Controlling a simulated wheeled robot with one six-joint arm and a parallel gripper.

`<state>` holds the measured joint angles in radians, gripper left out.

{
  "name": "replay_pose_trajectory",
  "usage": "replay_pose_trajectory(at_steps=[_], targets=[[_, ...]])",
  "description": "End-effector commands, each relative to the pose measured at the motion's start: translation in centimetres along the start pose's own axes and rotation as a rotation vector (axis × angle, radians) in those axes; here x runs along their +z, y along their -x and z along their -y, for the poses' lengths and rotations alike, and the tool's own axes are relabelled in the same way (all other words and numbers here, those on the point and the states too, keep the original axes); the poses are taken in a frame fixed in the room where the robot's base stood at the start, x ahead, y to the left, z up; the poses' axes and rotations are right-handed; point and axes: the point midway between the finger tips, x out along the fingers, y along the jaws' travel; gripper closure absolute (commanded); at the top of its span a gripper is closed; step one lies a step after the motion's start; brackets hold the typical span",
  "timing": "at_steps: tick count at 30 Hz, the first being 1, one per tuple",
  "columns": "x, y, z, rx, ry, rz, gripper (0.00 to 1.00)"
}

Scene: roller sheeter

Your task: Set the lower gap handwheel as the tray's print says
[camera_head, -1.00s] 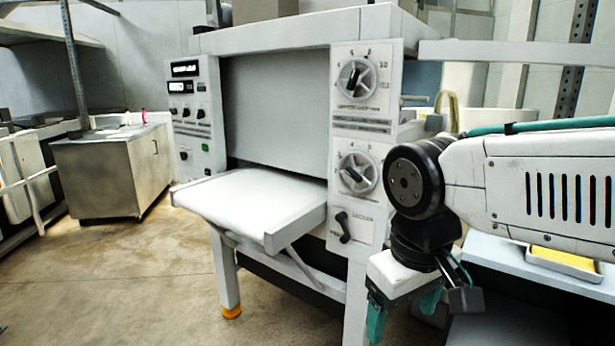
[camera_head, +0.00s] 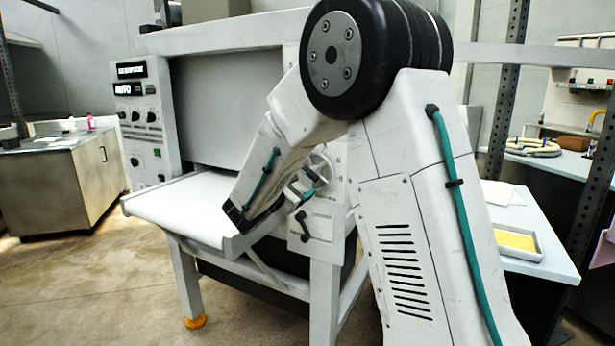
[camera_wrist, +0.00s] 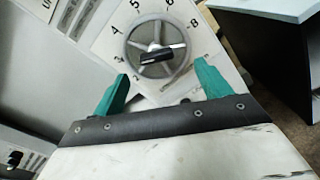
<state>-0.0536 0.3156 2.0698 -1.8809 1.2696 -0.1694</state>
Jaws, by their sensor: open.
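The lower gap handwheel (camera_wrist: 155,48) is a grey spoked wheel with a black bar handle across its middle, on a white numbered panel. In the wrist view the bar lies nearly level, its right end toward the 8. My gripper (camera_wrist: 160,72) is open, its two green fingers on either side of the wheel's lower part in the picture, with nothing between them. I cannot tell whether they touch the wheel. In the head view the handwheel (camera_head: 329,163) shows only partly behind my arm, and my gripper (camera_head: 312,185) is in front of it. A small tray (camera_head: 541,256) holds something yellow; no print is readable.
The sheeter's white feed table (camera_head: 180,197) juts out to the left. My arm hides the upper handwheel. A side table (camera_head: 530,215) stands at right.

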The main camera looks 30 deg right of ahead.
Motion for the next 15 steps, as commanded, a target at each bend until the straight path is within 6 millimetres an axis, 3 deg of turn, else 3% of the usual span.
replay_pose_trajectory(at_steps=[5, 15], targets=[[-0.7, -1.4, -0.7, 0.029, 0.022, 0.003, 0.24], [-0.7, -6.6, -0.7, 0.027, 0.020, 0.002, 0.24]])
